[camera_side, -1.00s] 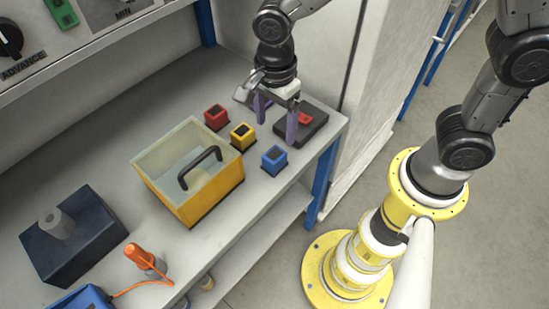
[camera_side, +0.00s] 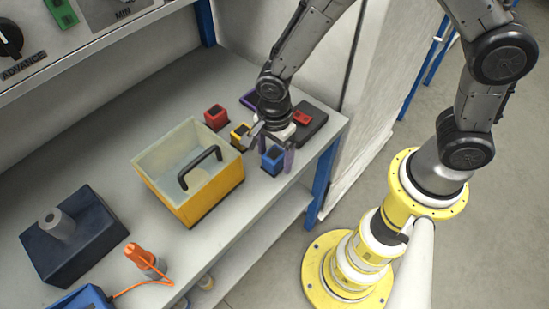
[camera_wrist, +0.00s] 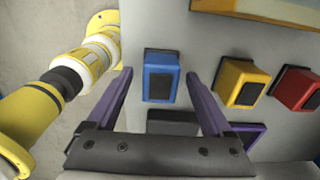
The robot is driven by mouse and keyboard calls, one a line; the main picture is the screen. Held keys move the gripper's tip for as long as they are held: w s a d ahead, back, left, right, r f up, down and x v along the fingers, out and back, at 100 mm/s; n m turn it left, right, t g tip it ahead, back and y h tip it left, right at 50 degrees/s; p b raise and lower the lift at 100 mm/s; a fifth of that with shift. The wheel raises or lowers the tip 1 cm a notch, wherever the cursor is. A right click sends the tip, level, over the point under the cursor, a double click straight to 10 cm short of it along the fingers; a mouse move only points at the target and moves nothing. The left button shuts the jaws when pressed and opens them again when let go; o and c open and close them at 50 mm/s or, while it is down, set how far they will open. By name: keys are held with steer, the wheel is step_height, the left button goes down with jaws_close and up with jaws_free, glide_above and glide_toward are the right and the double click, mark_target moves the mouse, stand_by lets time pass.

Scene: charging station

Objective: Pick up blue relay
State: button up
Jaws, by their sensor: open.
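The blue relay (camera_side: 273,165) is a small blue block with a dark top, standing on the grey shelf near its front edge. It also shows in the wrist view (camera_wrist: 160,62), upright in the picture between the two purple fingers. My gripper (camera_side: 277,156) is open over the blue relay and partly hides it in the side view. In the wrist view, one fingertip is on each side of the relay with a gap on both sides. I cannot tell how far down the fingers reach beside it.
The yellow relay (camera_side: 238,133) and red relay (camera_side: 215,118) stand to the left. A yellow-sided bin (camera_side: 190,205) with a black handle is further left. A dark base (camera_side: 314,127) with a red part lies behind right. A purple item (camera_side: 247,99) is partly hidden behind my wrist.

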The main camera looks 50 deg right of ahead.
steer(key=shift+c, duration=0.3)
jaws_close()
steer(key=shift+r, duration=0.1)
